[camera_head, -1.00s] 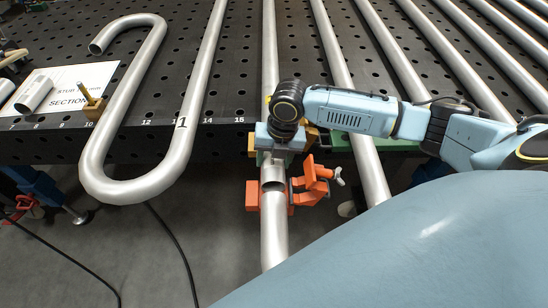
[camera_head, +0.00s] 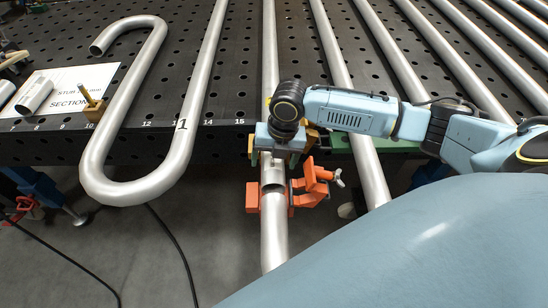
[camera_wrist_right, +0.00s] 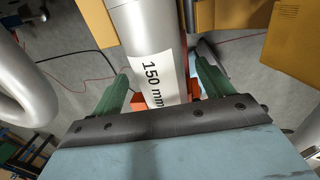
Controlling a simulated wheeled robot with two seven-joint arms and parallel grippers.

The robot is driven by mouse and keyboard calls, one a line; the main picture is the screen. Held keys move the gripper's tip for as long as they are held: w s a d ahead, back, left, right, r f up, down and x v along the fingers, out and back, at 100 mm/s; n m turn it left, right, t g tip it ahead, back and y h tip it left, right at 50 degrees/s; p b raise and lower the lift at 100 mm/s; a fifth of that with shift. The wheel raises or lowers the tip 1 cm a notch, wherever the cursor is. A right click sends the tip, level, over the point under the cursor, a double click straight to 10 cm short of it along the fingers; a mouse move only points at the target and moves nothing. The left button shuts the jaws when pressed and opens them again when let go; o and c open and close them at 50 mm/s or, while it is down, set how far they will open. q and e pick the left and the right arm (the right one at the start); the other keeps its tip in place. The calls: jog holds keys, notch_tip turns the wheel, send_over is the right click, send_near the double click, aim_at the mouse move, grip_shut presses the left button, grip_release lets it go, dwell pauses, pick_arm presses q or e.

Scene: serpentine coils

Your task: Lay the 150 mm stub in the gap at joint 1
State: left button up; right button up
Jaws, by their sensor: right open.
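The stub (camera_wrist_right: 155,70), a short silver tube with a white "150 mm" label, lies between my right gripper's fingers in the wrist view. In the head view its lower end (camera_head: 272,174) shows just below my right gripper (camera_head: 272,158). The gripper is open, with one green finger on each side of the stub (camera_wrist_right: 155,95). Below it, a pipe (camera_head: 273,235) with an open upper end runs down, past an orange clamp (camera_head: 315,182). The stub's upper end is hidden by my gripper in the head view, so I cannot tell how it meets the pipe above (camera_head: 269,50).
Yellow-orange blocks (camera_wrist_right: 240,18) flank the stub. The dark perforated table (camera_head: 60,148) ends beside the joint, with open floor below. A serpentine coil (camera_head: 125,187) hangs over its edge at left. Short tubes (camera_head: 34,95) lie on a white sheet (camera_head: 70,85). Long pipes cross the table at right.

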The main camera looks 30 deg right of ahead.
notch_tip(320, 180, up, 13)
jog(key=s+d+p, duration=0.1)
jog(key=shift+d, duration=0.4)
